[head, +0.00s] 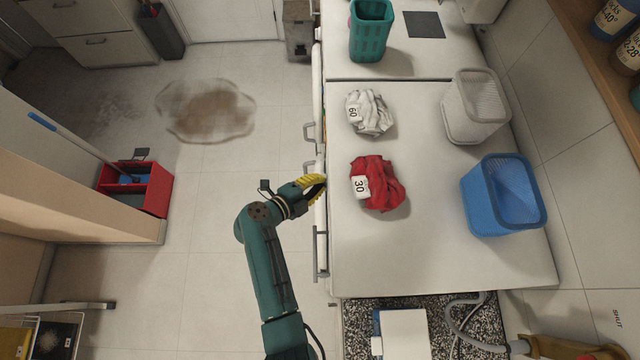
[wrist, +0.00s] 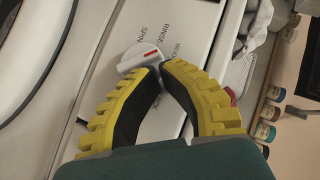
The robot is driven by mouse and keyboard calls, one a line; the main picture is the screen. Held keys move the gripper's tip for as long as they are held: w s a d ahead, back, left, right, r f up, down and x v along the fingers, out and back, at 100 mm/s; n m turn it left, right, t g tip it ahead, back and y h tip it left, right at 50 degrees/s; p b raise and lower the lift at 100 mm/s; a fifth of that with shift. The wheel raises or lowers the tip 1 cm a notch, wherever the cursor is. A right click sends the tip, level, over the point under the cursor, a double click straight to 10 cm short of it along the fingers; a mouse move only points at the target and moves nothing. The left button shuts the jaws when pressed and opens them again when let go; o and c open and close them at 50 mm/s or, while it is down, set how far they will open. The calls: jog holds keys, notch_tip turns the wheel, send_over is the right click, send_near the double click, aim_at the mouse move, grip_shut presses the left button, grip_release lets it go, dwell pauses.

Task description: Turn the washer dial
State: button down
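The washer dial (wrist: 138,56) is a white knob with a red line, on the white panel in the wrist view. The words SPIN and RINSE are printed by it; another label is partly hidden. My gripper (wrist: 160,68) has yellow ribbed fingers with dark inner pads. Its tips come together at the dial's lower right edge, overlapping it in the picture. I see nothing held between them, and cannot tell whether they touch the dial. In the head view my gripper (head: 322,186) is at the machine's front edge, and the dial is not visible.
The white top (head: 440,235) carries a red cloth tagged 30 (head: 382,186), a white cloth tagged 60 (head: 370,112), a blue basket (head: 503,197), a white basket (head: 475,106) and a green basket (head: 371,32). Handles (head: 318,252) stick out along the front.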

jog(key=shift+w+r, duration=0.1)
jog(key=shift+r, duration=0.35)
jog(key=d+r+p+v, duration=0.2)
jog(key=p+v, duration=0.2)
jog(key=v, duration=0.8)
jog(key=shift+s+a+r, duration=0.25)
jog(key=shift+s, duration=0.35)
